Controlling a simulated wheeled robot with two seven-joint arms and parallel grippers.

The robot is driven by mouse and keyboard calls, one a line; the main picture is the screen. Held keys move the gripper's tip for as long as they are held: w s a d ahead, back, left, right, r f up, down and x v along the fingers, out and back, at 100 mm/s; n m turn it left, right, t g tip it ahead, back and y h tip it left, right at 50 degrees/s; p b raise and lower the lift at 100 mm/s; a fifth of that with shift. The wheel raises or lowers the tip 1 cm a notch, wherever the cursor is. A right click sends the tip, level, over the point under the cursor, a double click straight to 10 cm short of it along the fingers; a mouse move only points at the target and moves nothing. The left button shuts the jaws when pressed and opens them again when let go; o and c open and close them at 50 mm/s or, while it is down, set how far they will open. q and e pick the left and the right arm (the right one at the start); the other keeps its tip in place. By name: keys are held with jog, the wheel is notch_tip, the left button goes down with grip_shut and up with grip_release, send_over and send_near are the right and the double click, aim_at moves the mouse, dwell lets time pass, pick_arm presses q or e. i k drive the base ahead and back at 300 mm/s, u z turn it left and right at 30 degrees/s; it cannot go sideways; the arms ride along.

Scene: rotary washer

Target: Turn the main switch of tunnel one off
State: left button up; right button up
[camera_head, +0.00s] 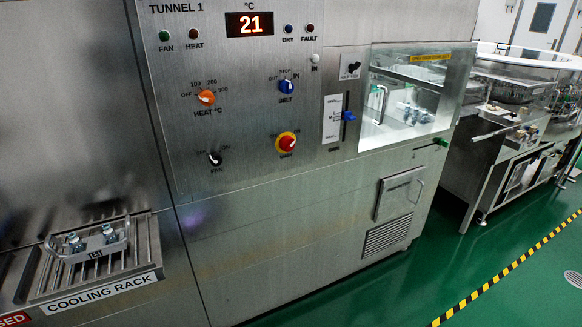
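The tunnel 1 control panel (240,120) is on the upright steel front, with "TUNNEL 1" at its top left. A red rotary switch on a yellow ring (287,142) sits low on the panel's right half; it looks like the main switch. It has a pale pointer mark, but its small labels are too blurred to read its position. The display (250,23) is lit and reads 21 °C. Neither of my grippers is in view, and nothing covers the switch.
Nearby are an orange heat knob (206,97), a blue belt knob (285,86), a black fan knob (215,158) and a blue slider handle (349,116). A cooling rack (145,255) juts out at lower left, holding a tray with vials. Green floor (350,295) is clear in front.

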aim_at(286, 143)
jog(key=u, duration=0.6)
jog(key=i, duration=0.45)
jog(key=u, duration=0.3)
